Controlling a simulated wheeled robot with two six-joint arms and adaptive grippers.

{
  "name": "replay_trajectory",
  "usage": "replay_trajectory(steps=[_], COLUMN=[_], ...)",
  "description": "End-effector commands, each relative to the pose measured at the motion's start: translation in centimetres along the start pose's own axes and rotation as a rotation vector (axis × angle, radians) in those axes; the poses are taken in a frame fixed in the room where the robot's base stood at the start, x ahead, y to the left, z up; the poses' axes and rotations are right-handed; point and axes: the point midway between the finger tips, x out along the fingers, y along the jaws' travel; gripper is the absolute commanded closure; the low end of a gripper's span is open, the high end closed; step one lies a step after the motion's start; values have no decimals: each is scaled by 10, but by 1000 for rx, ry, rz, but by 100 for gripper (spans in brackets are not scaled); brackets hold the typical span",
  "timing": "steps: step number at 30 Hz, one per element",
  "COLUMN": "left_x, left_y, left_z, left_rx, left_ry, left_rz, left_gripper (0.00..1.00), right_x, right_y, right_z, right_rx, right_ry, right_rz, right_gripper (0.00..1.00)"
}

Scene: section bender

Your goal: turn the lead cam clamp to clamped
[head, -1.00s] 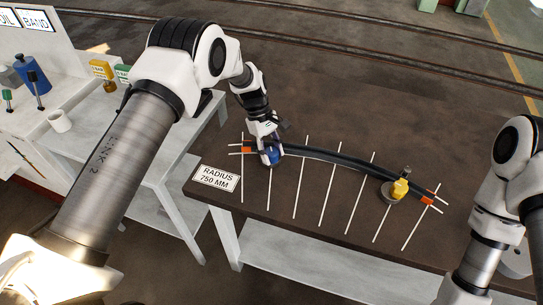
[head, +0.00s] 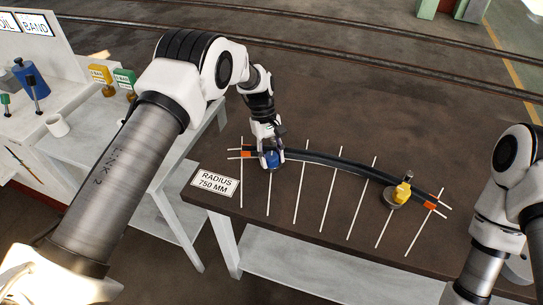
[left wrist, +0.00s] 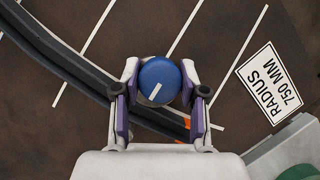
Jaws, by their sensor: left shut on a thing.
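A blue round cam clamp (head: 271,160) stands at the left end of the curved dark bar (head: 330,164). It also shows in the left wrist view (left wrist: 160,76), with a short slanted white line on its top. My left gripper (head: 269,155) reaches down over it and is shut on it, one finger on each side, as the left wrist view (left wrist: 160,92) shows. A yellow cam clamp (head: 403,191) with a round grey base stands near the bar's right end. My right gripper is out of view; only its arm shows at right.
Several white lines cross the dark table (head: 300,225) under the bar. A sign reading "RADIUS 750 MM" (head: 214,183) lies at the left. A pale side table holds a cup (head: 57,125) and yellow and green items.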

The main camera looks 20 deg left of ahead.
Motion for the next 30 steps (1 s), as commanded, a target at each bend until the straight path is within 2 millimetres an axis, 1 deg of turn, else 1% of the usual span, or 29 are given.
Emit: replay_trajectory(steps=[1, 3, 11, 14, 17, 20, 24, 27, 30], left_x=[3, 3, 1, -3, -17, -40, -77, -99, -112], left_y=[-1, -1, 0, 0, 0, 1, 1, 1, 1], left_z=[1, 1, 0, 0, 0, 0, -1, 0, 0], left_rx=[0, 0, 0, 0, 0, 1, 0, 1, 0], left_ry=[-6, -5, -2, -1, 0, 2, 1, 0, -1], left_rz=[-5, -5, -1, 0, 1, 2, 2, 0, -1], left_gripper=[54, 33, 33, 33, 33, 33, 33, 33, 33], right_x=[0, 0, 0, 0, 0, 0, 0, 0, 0], right_y=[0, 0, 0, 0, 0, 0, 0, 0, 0], right_z=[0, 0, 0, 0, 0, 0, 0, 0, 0], right_rx=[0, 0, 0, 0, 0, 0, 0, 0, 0], right_ry=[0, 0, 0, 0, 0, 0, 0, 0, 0], right_rz=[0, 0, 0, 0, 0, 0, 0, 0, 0], right_gripper=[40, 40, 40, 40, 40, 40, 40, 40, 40])
